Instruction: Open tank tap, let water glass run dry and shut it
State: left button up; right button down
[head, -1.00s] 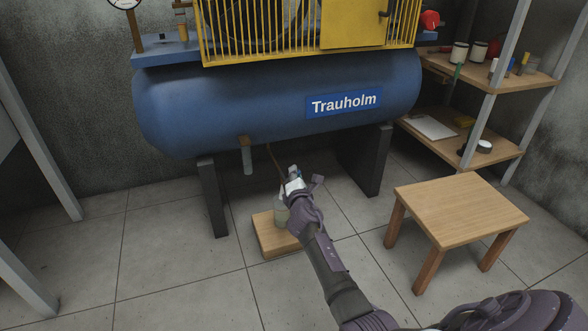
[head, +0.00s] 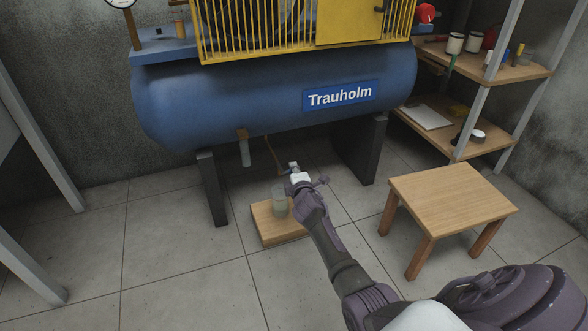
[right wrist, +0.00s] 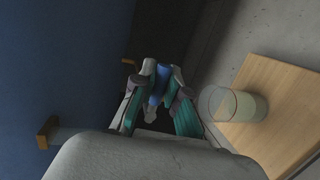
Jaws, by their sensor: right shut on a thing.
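The blue tank (head: 250,105) stands on dark supports. A thin brown pipe (head: 272,155) comes down from its underside to the tap, which is mostly hidden at my right gripper (head: 295,170). In the right wrist view the fingers (right wrist: 158,90) are closed around a small blue piece (right wrist: 160,80), which looks like the tap's handle. The water glass (head: 279,203) stands upright on a low wooden block, left of and below the gripper. It also shows in the right wrist view (right wrist: 245,104). I cannot tell its water level or whether water flows. My left gripper is out of view.
The wooden block (head: 265,232) is on the tiled floor. A small wooden stool (head: 450,200) stands to the right, and a shelf (head: 480,148) with odds and ends is behind it. A short grey pipe (head: 245,153) hangs from the tank. Floor at left is clear.

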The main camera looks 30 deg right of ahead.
dwell(0.3)
jog(key=c, duration=1.2)
grip_release()
jog(key=v, duration=1.2)
jog(key=shift+r, duration=0.1)
